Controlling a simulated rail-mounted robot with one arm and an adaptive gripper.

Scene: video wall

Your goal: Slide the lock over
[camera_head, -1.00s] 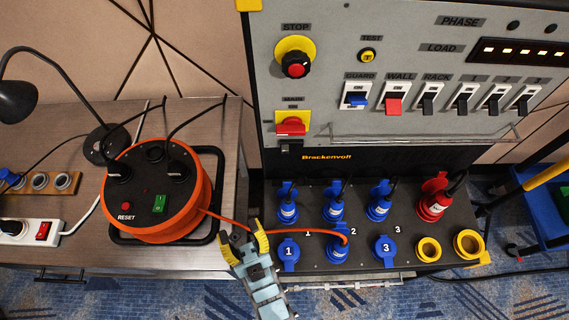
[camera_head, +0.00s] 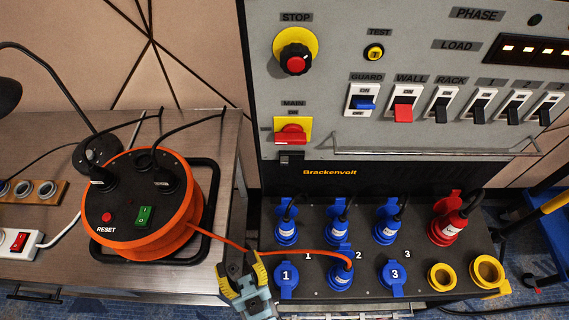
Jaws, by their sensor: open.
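No part is labelled as a lock. A small dark tab (camera_head: 291,157) sits just under the red main switch (camera_head: 291,134) on the grey panel; I cannot tell if it is the lock. My gripper (camera_head: 242,274) is at the lower edge of the picture, between the cart and the socket box. Its yellow-tipped fingers are spread, with nothing clearly held between them. It is well below and left of the main switch, apart from the panel. The orange cable (camera_head: 270,252) runs just above its right finger.
The socket box (camera_head: 440,250) has blue, red and yellow sockets, some with plugs. An orange cable reel (camera_head: 150,225) stands on the cart at left. A thin rail (camera_head: 430,151) crosses the panel's lower part. A yellow stop button plate (camera_head: 296,52) is above the main switch.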

